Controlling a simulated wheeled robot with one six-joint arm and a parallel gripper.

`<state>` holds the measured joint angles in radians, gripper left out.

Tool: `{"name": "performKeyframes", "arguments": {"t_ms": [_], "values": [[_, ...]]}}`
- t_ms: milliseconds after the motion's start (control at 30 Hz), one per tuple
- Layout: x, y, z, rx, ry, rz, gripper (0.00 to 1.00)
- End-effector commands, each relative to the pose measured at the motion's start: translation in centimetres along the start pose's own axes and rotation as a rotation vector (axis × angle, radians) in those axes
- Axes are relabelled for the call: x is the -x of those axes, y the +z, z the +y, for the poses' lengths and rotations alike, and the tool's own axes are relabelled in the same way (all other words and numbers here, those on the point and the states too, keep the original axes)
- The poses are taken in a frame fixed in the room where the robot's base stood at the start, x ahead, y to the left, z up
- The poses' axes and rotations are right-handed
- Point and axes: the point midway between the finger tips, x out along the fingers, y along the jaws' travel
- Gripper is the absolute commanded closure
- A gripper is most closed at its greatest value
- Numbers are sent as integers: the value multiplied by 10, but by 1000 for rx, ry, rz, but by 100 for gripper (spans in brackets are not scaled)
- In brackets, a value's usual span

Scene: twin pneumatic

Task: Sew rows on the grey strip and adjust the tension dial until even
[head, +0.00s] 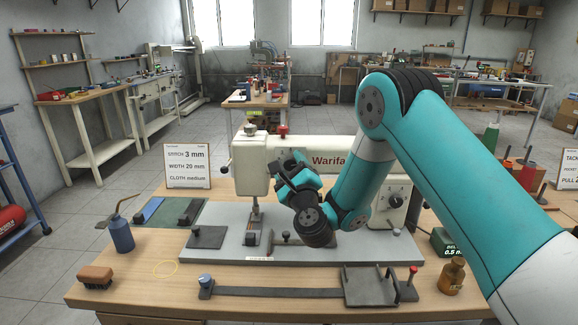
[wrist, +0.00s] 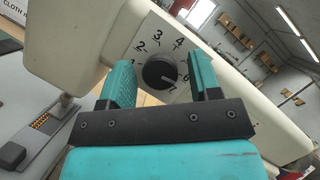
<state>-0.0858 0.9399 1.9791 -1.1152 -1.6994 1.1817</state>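The tension dial (wrist: 159,73) is a black round knob on a white plate numbered from 1 to about 7, on the cream sewing machine (head: 330,160). Its pale mark seems to lie near the 7. My gripper (wrist: 162,64) is open, with one teal finger on each side of the dial in the wrist view and gaps to the knob. In the head view my gripper (head: 287,165) is up against the machine head and hides the dial. A dark strip with orange marks (wrist: 38,124) lies below the needle bar; I cannot tell whether it is the grey strip.
A card (head: 187,165) reads stitch 3 mm, width 20 mm, cloth medium. A flat fixture (head: 285,292) lies along the front.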

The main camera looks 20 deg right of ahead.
Motion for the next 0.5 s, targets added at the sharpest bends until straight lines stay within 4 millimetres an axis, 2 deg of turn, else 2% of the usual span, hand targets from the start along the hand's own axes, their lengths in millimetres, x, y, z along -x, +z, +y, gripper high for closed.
{"name": "performKeyframes", "arguments": {"t_ms": [33, 167, 200, 500], "values": [[0, 0, 0, 0, 0, 0, 55], [0, 1, 0, -1, 0, -1, 85], [0, 1, 0, -1, 0, -1, 89], [0, 3, 0, 29, 15, -2, 88]]}}
